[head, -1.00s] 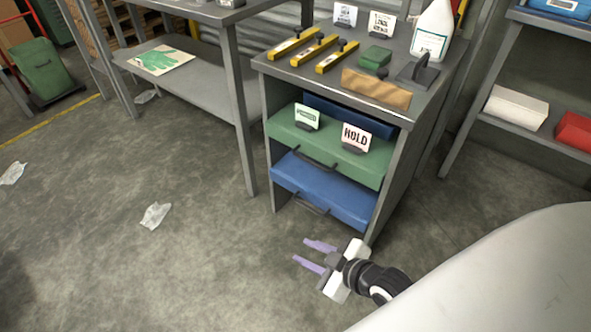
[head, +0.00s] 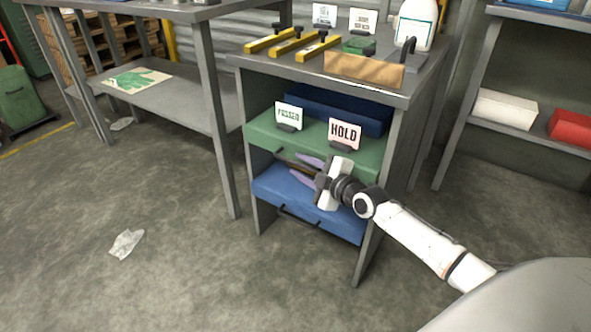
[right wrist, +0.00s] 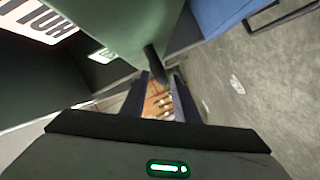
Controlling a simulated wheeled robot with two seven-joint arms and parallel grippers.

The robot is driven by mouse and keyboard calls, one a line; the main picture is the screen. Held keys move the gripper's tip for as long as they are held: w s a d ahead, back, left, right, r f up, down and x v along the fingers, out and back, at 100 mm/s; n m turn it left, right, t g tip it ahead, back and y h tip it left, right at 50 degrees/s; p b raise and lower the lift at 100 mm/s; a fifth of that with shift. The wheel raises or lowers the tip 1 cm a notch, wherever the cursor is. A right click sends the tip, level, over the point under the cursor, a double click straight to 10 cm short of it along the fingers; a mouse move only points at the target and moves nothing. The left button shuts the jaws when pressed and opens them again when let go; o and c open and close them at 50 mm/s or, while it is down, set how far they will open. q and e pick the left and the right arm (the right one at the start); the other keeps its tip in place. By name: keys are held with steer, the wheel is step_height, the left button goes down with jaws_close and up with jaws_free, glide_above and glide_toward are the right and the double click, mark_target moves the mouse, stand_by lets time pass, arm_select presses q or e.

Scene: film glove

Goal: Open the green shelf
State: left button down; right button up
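The green shelf (head: 352,156) is a drawer-like unit in the grey cabinet, with a dark handle on its front; it also shows in the right wrist view (right wrist: 125,30). A "PASSED" card (head: 288,116) and a "HOLD" card (head: 344,133) stand on it. My right gripper (head: 303,170) is in front of the green shelf, at its handle. Its two fingers are apart, and in the right wrist view the dark handle (right wrist: 155,63) lies by the gap between the tips. I cannot tell whether they touch it. My left gripper is out of view.
A blue drawer (head: 335,217) with a handle sits just below. Another blue unit (head: 340,108) sits above. The cabinet top holds yellow clamps (head: 296,46), a tan block (head: 362,70) and a white bottle (head: 415,25). The floor in front is free but for crumpled paper (head: 127,243).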

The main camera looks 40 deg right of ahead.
steer(key=shift+b+x, duration=0.45)
steer(key=shift+x, duration=1.05)
steer(key=shift+c, duration=0.3)
jaws_close()
